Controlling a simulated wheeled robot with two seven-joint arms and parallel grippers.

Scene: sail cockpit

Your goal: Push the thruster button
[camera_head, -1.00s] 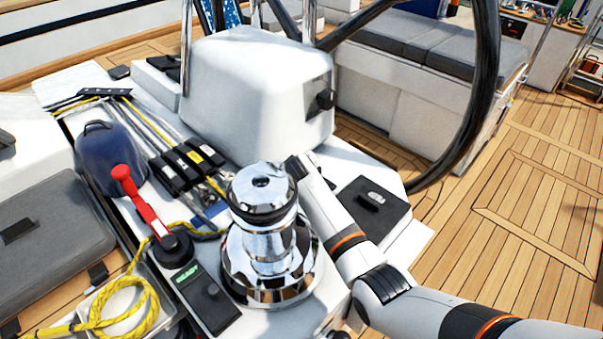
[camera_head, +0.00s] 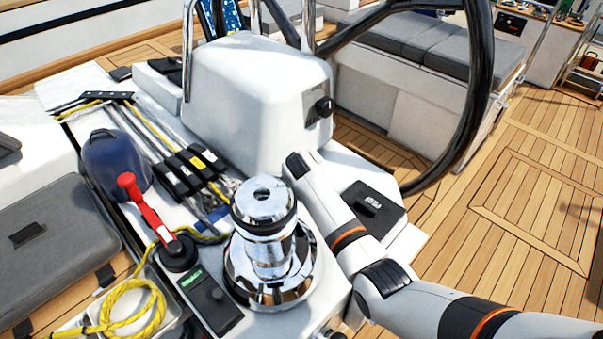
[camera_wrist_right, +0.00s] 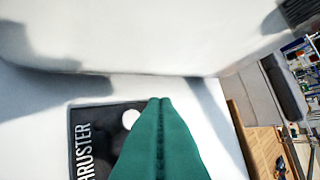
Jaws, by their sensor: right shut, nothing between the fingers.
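My right gripper (camera_wrist_right: 160,101) shows as two teal fingers pressed together, with nothing between them. In the right wrist view its tips lie over the edge of a black panel (camera_wrist_right: 92,112) with white lettering that reads "THRUSTER", partly cut off by the frame. A round white button (camera_wrist_right: 131,119) on that panel sits just left of the fingertips and is partly covered by the fingers. I cannot tell whether the tips touch the panel. In the head view my right arm reaches in from the lower right, its gripper hidden. My left gripper is not in view.
A chrome winch (camera_head: 268,250) stands close left of my right arm. A white pedestal (camera_head: 255,95) rises behind the arm, with a black steering wheel (camera_head: 482,100) to its right. A red-handled lever (camera_head: 145,212) and yellow rope (camera_head: 135,312) are at left.

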